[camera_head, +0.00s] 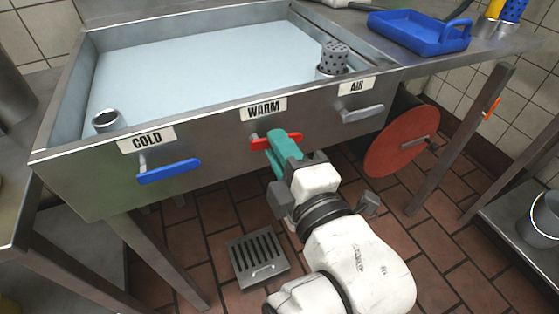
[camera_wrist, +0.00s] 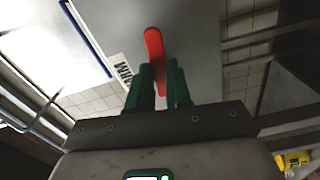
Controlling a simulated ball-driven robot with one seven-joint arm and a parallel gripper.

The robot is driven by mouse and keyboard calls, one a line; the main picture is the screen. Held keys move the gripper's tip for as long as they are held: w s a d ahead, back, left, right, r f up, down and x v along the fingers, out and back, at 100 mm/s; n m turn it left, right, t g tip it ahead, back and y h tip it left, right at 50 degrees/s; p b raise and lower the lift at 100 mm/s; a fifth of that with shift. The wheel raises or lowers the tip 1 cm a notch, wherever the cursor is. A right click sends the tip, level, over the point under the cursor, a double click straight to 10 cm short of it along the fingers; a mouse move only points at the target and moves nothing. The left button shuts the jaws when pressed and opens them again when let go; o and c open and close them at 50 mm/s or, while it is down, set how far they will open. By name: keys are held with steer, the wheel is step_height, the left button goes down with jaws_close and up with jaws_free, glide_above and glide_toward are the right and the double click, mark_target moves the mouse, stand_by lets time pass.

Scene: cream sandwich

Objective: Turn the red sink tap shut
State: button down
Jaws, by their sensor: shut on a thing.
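The red tap handle (camera_head: 293,137) sits on the front of the metal sink (camera_head: 215,126), under the WARM label (camera_head: 263,109). My gripper (camera_head: 279,138) reaches it from the front right, with its green fingers on the handle. In the wrist view the red handle (camera_wrist: 154,50) stands between the two green fingers (camera_wrist: 160,80), which are shut on it. Its upper end sticks out beyond the fingertips. The fingers hide part of the handle in both views.
A blue COLD handle (camera_head: 168,171) is to the left and a grey AIR handle (camera_head: 362,114) to the right. A red disc wheel (camera_head: 402,141) stands below the right side. A floor drain grate (camera_head: 258,257) lies below. A blue tray (camera_head: 418,34) rests at the upper right.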

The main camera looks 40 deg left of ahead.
steer(key=shift+r+n+b, duration=0.1)
steer(key=shift+n+b, duration=0.35)
steer(key=shift+n, duration=0.45)
steer(key=c, duration=1)
jaws_free()
steer(key=shift+r, duration=0.1)
steer(key=shift+c, duration=0.2)
steer(key=p+v, duration=0.2)
steer(key=v, duration=0.8)
steer(key=shift+s+d, duration=0.2)
steer(key=shift+d, duration=0.1)
